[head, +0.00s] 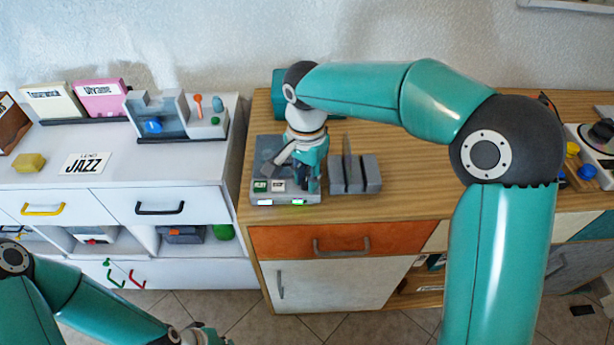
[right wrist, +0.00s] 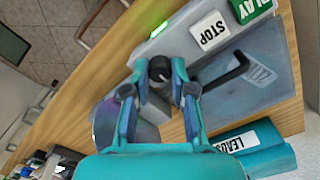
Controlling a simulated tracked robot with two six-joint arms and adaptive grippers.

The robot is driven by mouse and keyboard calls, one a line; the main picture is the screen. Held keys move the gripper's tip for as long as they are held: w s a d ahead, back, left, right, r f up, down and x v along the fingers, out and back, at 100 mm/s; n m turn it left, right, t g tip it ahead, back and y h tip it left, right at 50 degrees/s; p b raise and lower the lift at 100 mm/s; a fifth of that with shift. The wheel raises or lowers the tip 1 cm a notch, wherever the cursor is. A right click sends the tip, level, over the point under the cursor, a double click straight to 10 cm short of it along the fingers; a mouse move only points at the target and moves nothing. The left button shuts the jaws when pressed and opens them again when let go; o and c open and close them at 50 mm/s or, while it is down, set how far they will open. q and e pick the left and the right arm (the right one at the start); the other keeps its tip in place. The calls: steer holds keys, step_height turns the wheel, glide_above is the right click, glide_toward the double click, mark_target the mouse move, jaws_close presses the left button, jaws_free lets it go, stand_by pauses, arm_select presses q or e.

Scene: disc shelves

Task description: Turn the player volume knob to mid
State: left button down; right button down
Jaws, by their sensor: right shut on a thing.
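The player (head: 266,148) is a grey box on the wooden cabinet top, with a green PLAY button (head: 261,186) and a white STOP button (head: 279,185). My right gripper (head: 307,188) reaches down onto the player's right front part. In the right wrist view the dark round volume knob (right wrist: 159,68) sits between the fingertips of my right gripper (right wrist: 160,80), which is shut on it. The knob's pointer or marks cannot be made out. My left gripper (head: 205,336) shows only partly at the bottom edge; its fingers are unclear.
A grey slotted block (head: 355,175) stands just right of the player. A teal box labelled LEADS (right wrist: 240,140) lies behind the player. A white drawer unit (head: 110,190) with record sleeves stands left, across a narrow gap. A black bar (right wrist: 225,73) lies over the player top.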

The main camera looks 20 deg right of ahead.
mark_target(306, 181)
steer(key=shift+f, duration=0.1)
steer(key=c, duration=1)
jaws_free()
step_height(306, 181, up, 12)
